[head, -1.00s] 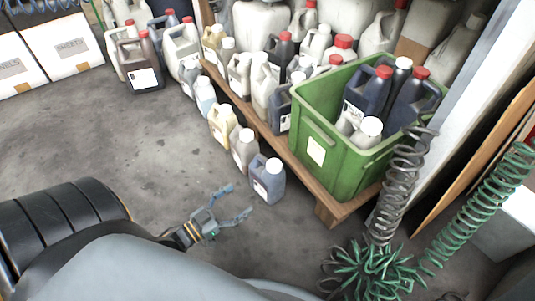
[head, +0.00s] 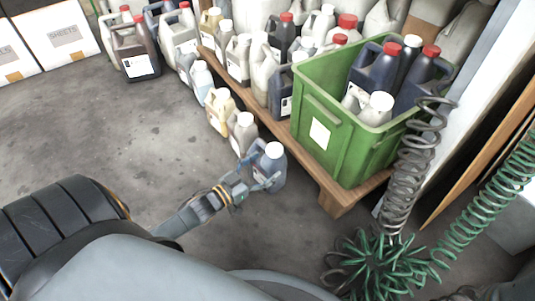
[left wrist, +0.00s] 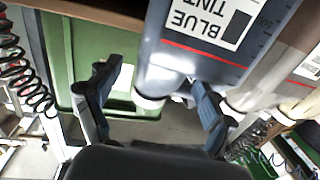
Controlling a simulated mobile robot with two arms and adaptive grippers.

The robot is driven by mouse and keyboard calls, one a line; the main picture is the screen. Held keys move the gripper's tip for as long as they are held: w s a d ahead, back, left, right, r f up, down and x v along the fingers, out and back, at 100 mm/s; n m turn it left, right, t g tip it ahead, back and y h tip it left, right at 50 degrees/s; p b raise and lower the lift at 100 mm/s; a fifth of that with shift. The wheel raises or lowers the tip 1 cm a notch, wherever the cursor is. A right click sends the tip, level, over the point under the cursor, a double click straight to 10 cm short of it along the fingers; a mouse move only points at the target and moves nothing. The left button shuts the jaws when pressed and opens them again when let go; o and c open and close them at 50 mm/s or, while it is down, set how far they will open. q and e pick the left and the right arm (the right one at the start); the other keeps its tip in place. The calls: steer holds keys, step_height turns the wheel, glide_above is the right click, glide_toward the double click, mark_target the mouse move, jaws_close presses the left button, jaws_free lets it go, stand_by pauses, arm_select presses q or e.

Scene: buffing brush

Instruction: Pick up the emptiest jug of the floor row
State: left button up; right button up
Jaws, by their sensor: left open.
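The floor row of jugs stands beside the wooden pallet in the head view: a pale blue jug (head: 201,80), a yellowish jug (head: 221,112), a pale grey jug (head: 243,135) and a dark blue jug with a white cap (head: 274,167) at the near end. My left gripper (head: 260,180) is open at the dark blue jug, overlapping its near left side. In the left wrist view, this jug (left wrist: 205,45) bears a "BLUE TINT" label and a red line, and its top lies between my open fingers (left wrist: 155,80). Fill levels are unclear. My right gripper is not in view.
A green crate (head: 345,150) with several jugs stands on the pallet (head: 333,197) just right of the dark blue jug. Coiled hoses (head: 405,165) hang at the right. A neighbouring pale jug (left wrist: 255,90) is close in the left wrist view.

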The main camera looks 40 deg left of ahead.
arm_select(q)
steer(key=shift+x, duration=0.8)
steer(key=shift+r, duration=0.1)
jaws_close()
